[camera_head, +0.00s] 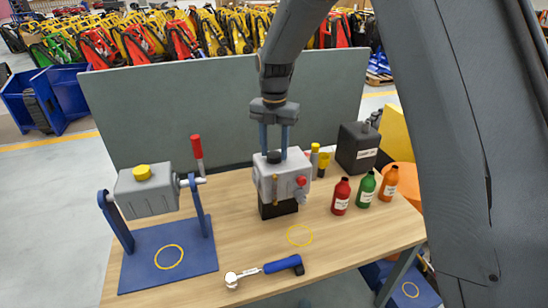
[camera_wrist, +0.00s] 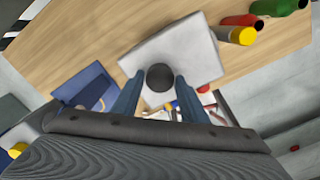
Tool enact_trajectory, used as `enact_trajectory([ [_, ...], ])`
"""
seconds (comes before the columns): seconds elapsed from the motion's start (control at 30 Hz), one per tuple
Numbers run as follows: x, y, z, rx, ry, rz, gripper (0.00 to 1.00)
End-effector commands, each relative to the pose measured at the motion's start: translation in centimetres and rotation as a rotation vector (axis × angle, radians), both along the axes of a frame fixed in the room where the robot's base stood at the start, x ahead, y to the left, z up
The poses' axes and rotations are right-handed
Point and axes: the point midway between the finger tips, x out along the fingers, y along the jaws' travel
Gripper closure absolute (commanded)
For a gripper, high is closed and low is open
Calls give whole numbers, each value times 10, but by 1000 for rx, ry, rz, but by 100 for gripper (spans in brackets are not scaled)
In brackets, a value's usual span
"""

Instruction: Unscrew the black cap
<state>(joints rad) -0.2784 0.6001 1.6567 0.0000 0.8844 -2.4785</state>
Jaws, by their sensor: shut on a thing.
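The black cap (camera_head: 273,156) sits on top of a light grey box (camera_head: 266,172), which stands on a black block (camera_head: 278,208) near the table's middle. In the wrist view the cap (camera_wrist: 160,77) is a dark round shape between my two blue fingers, above the grey box top (camera_wrist: 200,55). My gripper (camera_head: 274,150) points straight down from above and is shut on the black cap. The cap is upright and appears seated on the box. Its lower edge and threads are hidden.
A grey tank with a yellow cap (camera_head: 142,172) hangs on a blue stand (camera_head: 135,275) at left. A blue-handled tool (camera_head: 282,265) lies in front. Red (camera_head: 341,196), green (camera_head: 366,189) and orange (camera_head: 388,184) bottles and a black canister (camera_head: 357,148) stand at right. A grey panel (camera_head: 180,115) stands behind.

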Motion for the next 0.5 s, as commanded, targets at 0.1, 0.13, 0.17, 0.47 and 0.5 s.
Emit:
enact_trajectory([
  [0.1, -1, 0, -1, 0, 2, 141, 79],
  [0.13, -1, 0, -1, 0, 2, 172, 79],
  [0.17, -1, 0, -1, 0, 2, 199, 79],
  [0.47, -1, 0, -1, 0, 2, 273, 79],
  [0.5, -1, 0, -1, 0, 2, 273, 79],
])
